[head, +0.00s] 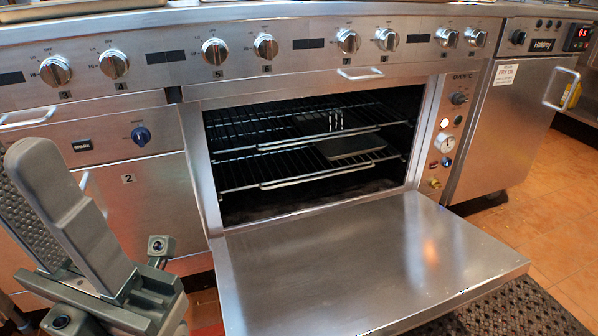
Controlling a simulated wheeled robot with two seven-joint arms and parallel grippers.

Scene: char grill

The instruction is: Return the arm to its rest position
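My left gripper (18,178) is at the lower left in the head view, pointing up and to the left. Its grey near finger overlaps the far finger, whose dark textured pad shows behind it. The fingers stand apart and I see nothing between them. The gripper is in front of the left cabinet doors and left of the open oven, clear of the oven door. My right gripper is not in view.
The oven door (365,262) is folded down flat and juts forward. Inside are wire racks (290,181), with a dark flat tray (350,146) on one. Knobs line the steel front panel (190,62). Orange floor tiles (555,190) and a dark mat (515,312) lie at right.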

